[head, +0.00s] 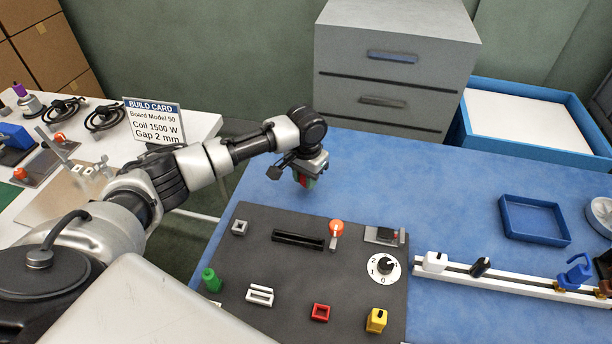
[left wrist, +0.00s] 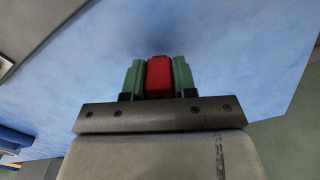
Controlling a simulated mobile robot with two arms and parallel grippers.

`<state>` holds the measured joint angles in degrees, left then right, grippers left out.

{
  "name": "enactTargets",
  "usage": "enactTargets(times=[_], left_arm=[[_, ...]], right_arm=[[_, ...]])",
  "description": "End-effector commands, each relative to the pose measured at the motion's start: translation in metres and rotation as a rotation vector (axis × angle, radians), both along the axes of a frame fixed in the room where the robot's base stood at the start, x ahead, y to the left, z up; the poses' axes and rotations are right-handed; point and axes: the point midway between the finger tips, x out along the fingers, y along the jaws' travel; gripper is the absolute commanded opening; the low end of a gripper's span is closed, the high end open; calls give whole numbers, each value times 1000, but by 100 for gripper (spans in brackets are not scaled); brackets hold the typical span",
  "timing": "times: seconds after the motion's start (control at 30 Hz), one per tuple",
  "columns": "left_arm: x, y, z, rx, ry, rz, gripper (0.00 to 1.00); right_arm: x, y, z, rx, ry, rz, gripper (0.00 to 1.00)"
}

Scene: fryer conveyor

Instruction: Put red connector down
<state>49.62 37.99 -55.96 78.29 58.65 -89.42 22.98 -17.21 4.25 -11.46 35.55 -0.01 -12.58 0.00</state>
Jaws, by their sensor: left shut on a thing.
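My left gripper (head: 304,181) is over the blue mat (head: 440,190), past the far edge of the dark grey board (head: 250,255). It is shut on the red connector (left wrist: 159,77). In the left wrist view the connector sits between the two green fingers (left wrist: 159,80), with blue mat beyond it. In the head view only a little red shows between the fingers. I cannot tell whether the connector touches the mat. My right gripper is not in view.
The board carries a red square socket (head: 320,312), a yellow block (head: 376,320), a green part (head: 211,280), a dial (head: 384,266) and an orange-topped lever (head: 336,229). A blue tray (head: 533,238) and a rail (head: 520,285) lie right. A grey drawer cabinet (head: 395,70) stands behind. Mat between gripper and tray is clear.

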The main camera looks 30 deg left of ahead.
Motion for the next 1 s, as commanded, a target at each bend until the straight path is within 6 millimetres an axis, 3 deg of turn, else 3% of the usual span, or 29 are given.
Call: enactTargets(times=[0.5,0.53,0.67,1.0], left_arm=[[0,-1,-10,0,2,0,0],[0,-1,-10,0,1,0,31],[0,-1,-10,0,1,0,51],[0,0,-7,1,-2,0,52]], right_arm=[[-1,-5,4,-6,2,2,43],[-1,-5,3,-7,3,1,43],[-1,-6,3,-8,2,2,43],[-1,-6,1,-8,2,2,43]])
